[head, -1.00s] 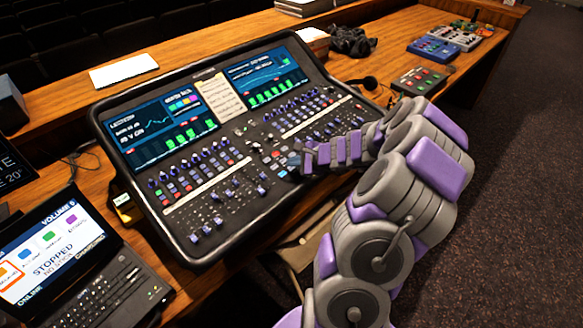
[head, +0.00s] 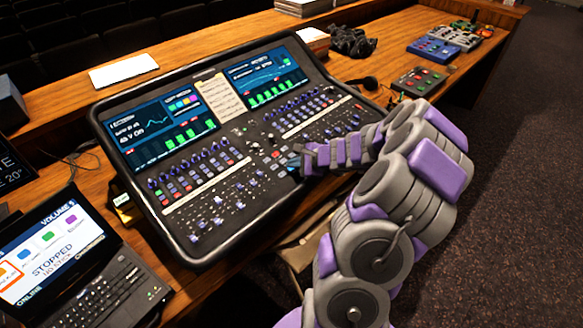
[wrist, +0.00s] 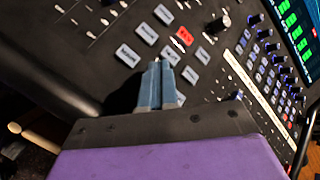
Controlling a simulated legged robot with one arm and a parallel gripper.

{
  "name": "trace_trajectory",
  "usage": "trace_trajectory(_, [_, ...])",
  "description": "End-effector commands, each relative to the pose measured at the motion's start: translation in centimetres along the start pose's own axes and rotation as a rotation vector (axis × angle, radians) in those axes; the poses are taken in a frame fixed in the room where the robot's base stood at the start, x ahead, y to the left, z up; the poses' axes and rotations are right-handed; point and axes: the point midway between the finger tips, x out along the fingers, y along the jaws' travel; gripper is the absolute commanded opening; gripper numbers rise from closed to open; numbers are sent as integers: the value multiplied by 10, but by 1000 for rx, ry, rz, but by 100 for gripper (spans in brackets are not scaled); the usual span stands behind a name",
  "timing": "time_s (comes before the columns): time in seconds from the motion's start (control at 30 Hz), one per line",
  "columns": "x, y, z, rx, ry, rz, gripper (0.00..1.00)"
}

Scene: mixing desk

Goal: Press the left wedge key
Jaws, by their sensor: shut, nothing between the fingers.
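The mixing desk (head: 185,240) lies tilted on the wooden counter in the head view. Its pale blue-grey keys show close up in the wrist view, including one left of my fingers (wrist: 127,55), one just beyond their tips (wrist: 171,55) and one to their right (wrist: 190,75). I cannot tell which is the left wedge key. My gripper (wrist: 160,68) is shut and empty, its two fingers side by side over the key cluster. In the head view my gripper (head: 299,159) is at the desk's middle front. Contact with a key cannot be told.
Rows of faders and knobs (wrist: 275,62) lie beside the keys. A red key (wrist: 185,34) is close beyond the fingertips. A laptop (head: 85,265) stands at the left, and a small control box (head: 418,81) lies right of the desk.

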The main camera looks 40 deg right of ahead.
Motion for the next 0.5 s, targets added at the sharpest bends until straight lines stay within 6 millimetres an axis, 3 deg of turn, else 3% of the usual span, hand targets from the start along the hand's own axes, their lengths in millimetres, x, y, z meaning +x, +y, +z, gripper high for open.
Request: trace_trajectory(0.5, [-10,-8,8,0,0,0,0])
